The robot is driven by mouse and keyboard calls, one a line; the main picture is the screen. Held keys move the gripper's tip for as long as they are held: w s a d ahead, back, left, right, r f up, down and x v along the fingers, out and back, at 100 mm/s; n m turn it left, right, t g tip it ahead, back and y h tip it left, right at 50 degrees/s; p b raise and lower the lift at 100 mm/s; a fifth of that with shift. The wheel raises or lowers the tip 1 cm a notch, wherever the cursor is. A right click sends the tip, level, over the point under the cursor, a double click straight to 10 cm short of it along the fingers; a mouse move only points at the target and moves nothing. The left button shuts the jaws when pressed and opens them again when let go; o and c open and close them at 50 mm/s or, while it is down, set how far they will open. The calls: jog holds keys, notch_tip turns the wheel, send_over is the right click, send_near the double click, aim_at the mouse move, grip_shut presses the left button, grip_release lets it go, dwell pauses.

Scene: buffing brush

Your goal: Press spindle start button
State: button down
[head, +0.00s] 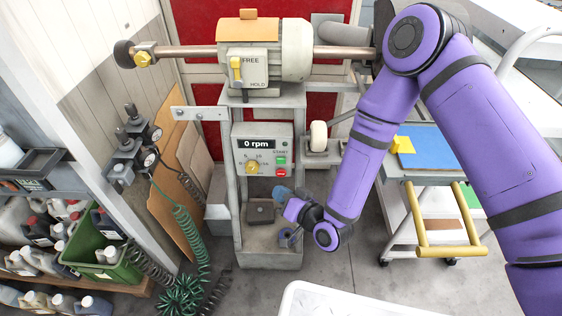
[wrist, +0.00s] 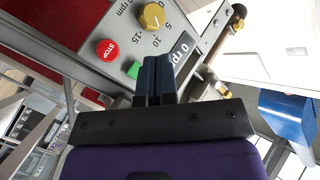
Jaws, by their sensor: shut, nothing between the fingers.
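The green spindle start button (head: 281,160) is on the grey control panel (head: 265,183), under the START label and above a red stop button (head: 281,173). In the wrist view, the green button (wrist: 134,70) shows just left of my fingers and is partly hidden by them. The red STOP button (wrist: 107,50) is further left. The display (head: 256,144) reads 0 rpm.
A yellow dial knob (head: 252,167) sits left of the buttons. Above is the spindle motor (head: 280,50) with a FREE/HOLD lever. A cart (head: 440,170) with a blue mat stands right. Green coiled hoses (head: 185,250) hang left.

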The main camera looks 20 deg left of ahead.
aim_at(281, 160)
jog(key=shift+w+a, duration=0.3)
jog(key=shift+w, duration=0.85)
jog(key=shift+w+a, duration=0.25)
jog(key=shift+w, duration=0.9)
jog(key=shift+w+a, duration=0.3)
jog(key=shift+w, duration=0.85)
jog(key=shift+w, duration=0.1)
jog(key=shift+w+a, duration=0.1)
jog(key=shift+w, duration=0.2)
jog(key=shift+w, duration=0.15)
